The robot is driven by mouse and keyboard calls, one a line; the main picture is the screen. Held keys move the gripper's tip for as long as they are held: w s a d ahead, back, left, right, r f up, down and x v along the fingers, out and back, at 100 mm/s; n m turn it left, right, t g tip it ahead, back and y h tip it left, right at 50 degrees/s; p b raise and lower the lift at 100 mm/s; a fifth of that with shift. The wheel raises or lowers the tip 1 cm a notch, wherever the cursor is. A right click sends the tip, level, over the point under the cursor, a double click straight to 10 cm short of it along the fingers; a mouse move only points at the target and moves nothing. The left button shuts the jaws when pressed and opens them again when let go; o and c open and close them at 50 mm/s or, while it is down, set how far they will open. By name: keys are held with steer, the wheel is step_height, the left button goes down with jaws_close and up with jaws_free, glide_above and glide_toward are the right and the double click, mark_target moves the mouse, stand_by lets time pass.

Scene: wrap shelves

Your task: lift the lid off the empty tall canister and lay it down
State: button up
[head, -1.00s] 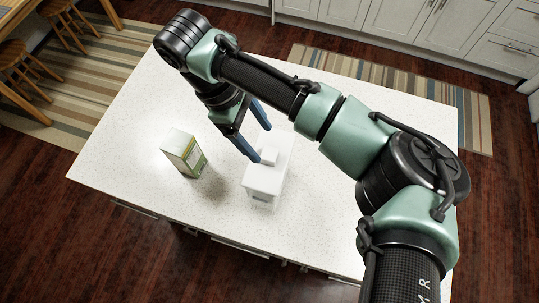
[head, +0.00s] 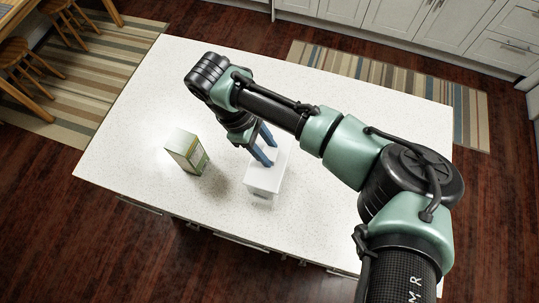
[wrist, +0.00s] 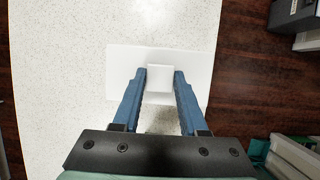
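The tall canister (head: 262,187) is a white, box-shaped container near the front edge of the white counter. Its white lid (wrist: 120,84) has a square knob (wrist: 160,73) on top. My gripper (wrist: 160,76) is over the canister, pointing down, with its blue fingers on either side of the knob. In the wrist view the fingertips lie against the knob with no clear gap, so it looks shut on the lid by its knob. In the head view my gripper (head: 269,154) partly hides the knob. I see no clear gap between lid and canister.
A green and cream carton (head: 187,152) stands left of the canister with a small gap between them. The rest of the counter (head: 330,215) is clear, with open room behind and to the right. Stools and striped rugs lie beyond the counter.

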jaws_close()
steer(key=shift+r, duration=0.1)
step_height(320, 180, up, 13)
steer(key=p, duration=0.2)
steer(key=shift+r, duration=0.2)
stand_by(0.7)
